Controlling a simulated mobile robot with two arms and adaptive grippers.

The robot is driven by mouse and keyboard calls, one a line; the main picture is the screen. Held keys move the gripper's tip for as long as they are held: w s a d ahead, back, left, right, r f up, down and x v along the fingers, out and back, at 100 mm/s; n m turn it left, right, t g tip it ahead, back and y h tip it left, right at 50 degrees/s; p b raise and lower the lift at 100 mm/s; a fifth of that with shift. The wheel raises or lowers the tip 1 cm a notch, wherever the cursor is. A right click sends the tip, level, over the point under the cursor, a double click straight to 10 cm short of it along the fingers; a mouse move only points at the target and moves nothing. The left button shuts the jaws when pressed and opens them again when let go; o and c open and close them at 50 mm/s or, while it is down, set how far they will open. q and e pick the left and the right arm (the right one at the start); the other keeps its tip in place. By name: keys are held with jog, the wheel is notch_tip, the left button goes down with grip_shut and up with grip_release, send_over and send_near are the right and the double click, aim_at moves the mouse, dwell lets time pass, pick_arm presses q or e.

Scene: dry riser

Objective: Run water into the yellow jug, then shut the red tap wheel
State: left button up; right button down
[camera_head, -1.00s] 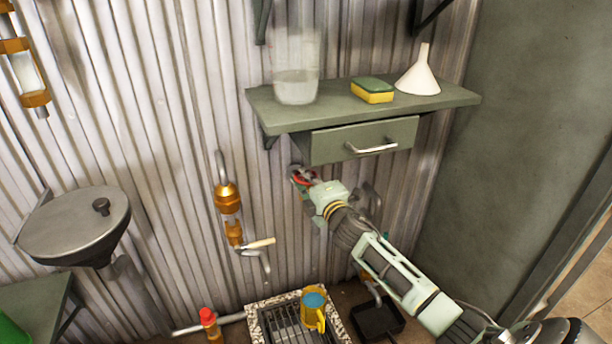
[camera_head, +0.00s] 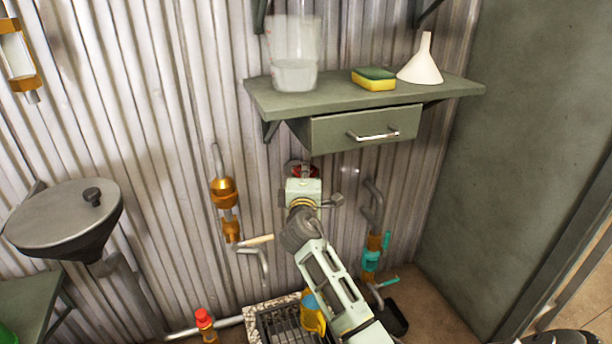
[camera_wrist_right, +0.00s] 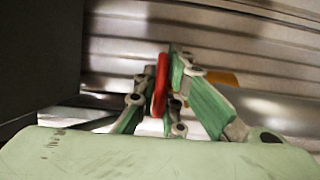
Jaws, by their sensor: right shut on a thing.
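The red tap wheel (camera_head: 303,170) is on the corrugated wall below the shelf drawer, mostly hidden behind my right gripper (camera_head: 301,177). In the right wrist view my right gripper (camera_wrist_right: 160,98) is shut on the red wheel (camera_wrist_right: 160,86), whose rim stands between the green-padded fingers. The yellow jug (camera_head: 313,318) stands on the floor grate, partly hidden behind my right arm. Blue shows at its top; I cannot tell whether water is running into it. My left gripper is not in view.
A shelf (camera_head: 440,90) with a clear container (camera_head: 295,70), sponge (camera_head: 374,79) and funnel (camera_head: 421,65) juts out above my right gripper. A brass-fitted pipe (camera_head: 223,192) is to the left, a teal-handled one (camera_head: 371,260) to the right.

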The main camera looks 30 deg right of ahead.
jog(key=shift+f, duration=0.1)
dwell(0.5)
jog(key=c, duration=1.8)
grip_release()
jog(key=shift+c, duration=0.2)
jog(key=shift+a, duration=0.1)
jog(key=v, duration=1.2)
jog(key=shift+w, duration=0.1)
